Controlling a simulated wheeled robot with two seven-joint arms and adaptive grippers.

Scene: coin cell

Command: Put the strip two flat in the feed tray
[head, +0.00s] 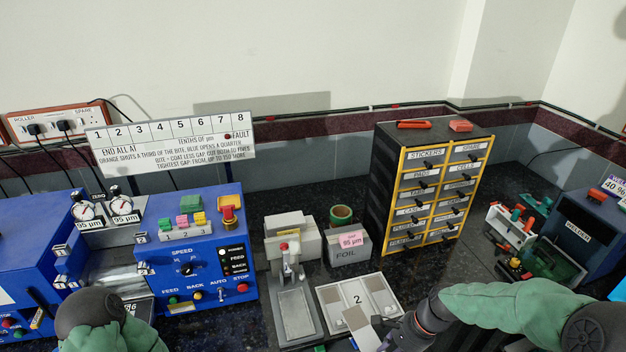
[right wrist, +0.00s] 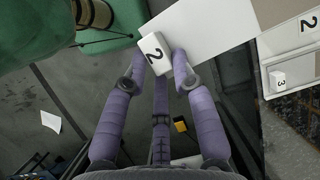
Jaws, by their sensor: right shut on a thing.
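My right gripper (right wrist: 158,62) is shut on the white end block (right wrist: 154,52) marked 2 of a strip. The strip (right wrist: 205,25), pale with a beige part, runs from the block toward the upper right of the right wrist view. In the head view part of the strip (head: 364,337) shows at the bottom, beside my right wrist and in front of a pale tray (head: 325,291) marked 2. My right fingertips are hidden there. No label marks the feed tray; a grey metal bed (head: 108,277) lies between the blue machine parts at left. My left gripper is out of view.
A blue control box (head: 195,255), a grey press (head: 293,300), a FOIL box (head: 346,248) and a drawer cabinet (head: 385,190) crowd the dark bench.

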